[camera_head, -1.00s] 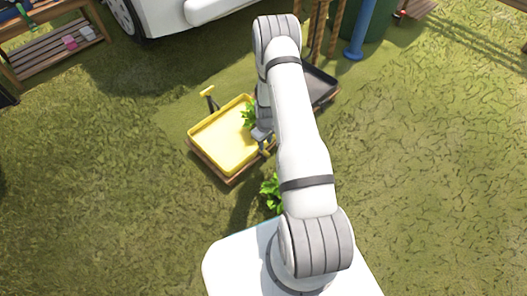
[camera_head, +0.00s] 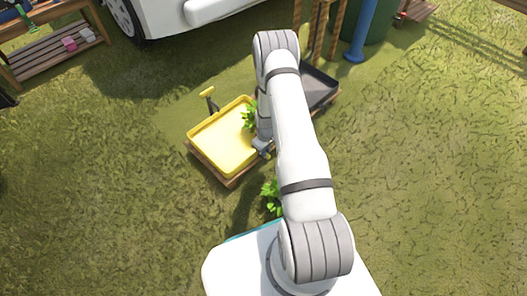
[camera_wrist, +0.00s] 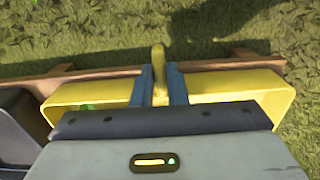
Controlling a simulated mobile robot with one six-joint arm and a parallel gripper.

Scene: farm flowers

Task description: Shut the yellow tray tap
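The yellow tray (camera_head: 222,150) sits on a wooden base in the head view, left of my arm. In the wrist view its yellow rim (camera_wrist: 235,84) runs across behind the fingers. A yellow tap handle (camera_wrist: 159,58) stands up at the tray's edge in the wrist view. My gripper (camera_wrist: 160,76) has its two blue fingers on either side of this handle, close against it with almost no gap. In the head view my gripper (camera_head: 262,147) is low at the tray's right edge, and the tap there is hidden.
A dark tray (camera_head: 318,88) stands behind my arm, right of the yellow one. Green plants (camera_head: 270,192) show near my base and at the tray. Grass is open left and right.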

